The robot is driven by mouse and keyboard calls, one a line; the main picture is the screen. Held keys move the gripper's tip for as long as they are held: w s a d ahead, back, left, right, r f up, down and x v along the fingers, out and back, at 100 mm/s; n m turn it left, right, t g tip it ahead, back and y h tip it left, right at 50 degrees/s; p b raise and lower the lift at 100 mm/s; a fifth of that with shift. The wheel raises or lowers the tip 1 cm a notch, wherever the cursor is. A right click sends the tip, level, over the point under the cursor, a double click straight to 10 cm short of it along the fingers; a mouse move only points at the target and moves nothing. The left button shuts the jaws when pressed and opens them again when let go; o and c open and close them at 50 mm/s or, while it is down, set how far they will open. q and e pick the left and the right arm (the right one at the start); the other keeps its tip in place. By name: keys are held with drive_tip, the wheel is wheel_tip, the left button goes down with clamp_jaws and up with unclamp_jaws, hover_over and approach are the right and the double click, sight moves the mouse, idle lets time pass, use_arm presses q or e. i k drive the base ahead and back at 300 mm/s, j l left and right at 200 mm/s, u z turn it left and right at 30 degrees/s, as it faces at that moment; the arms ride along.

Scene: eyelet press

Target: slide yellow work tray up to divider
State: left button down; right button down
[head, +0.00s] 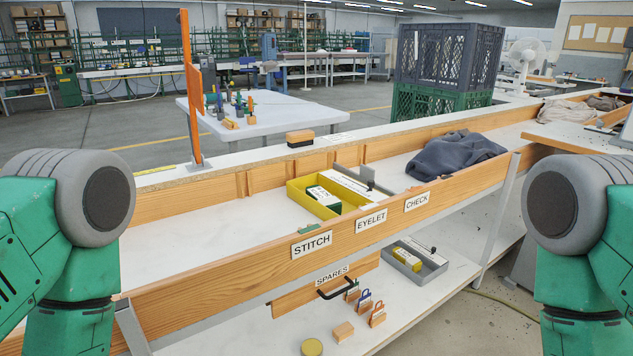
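The yellow work tray (300,198) sits in the long wooden-sided bench channel, behind the STITCH and EYELET labels. A green-and-white box (323,198) lies in it. A grey divider (379,187) with a small upright tab stands just right of the tray. I cannot tell whether tray and divider touch, as a pale strip shows between them. Both my green arms come in at the left and right edges of the head view. Neither gripper shows, so their fingers are hidden from me.
Dark cloth (455,154) lies in the channel to the right. The channel floor (190,235) left of the tray is mostly clear. The front wooden rail (230,267) borders it. An orange post (190,90) and a brown block (300,138) stand behind. A grey tray (430,268) sits on the lower shelf.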

sight(337, 197)
drive_tip(key=i+l+u, duration=0.15)
drive_tip(key=l, duration=0.2)
drive_tip(key=i+l+u, duration=0.15)
drive_tip(key=l, duration=0.2)
drive_tip(key=i+l+u, duration=0.2)
drive_tip(key=l, duration=0.2)
drive_tip(key=i+l+u, duration=0.15)
drive_tip(key=l, duration=0.25)
drive_tip(key=i+l+u, duration=0.15)
drive_tip(key=l, duration=0.25)
drive_tip(key=l+u, duration=0.15)
drive_tip(key=l, duration=0.25)
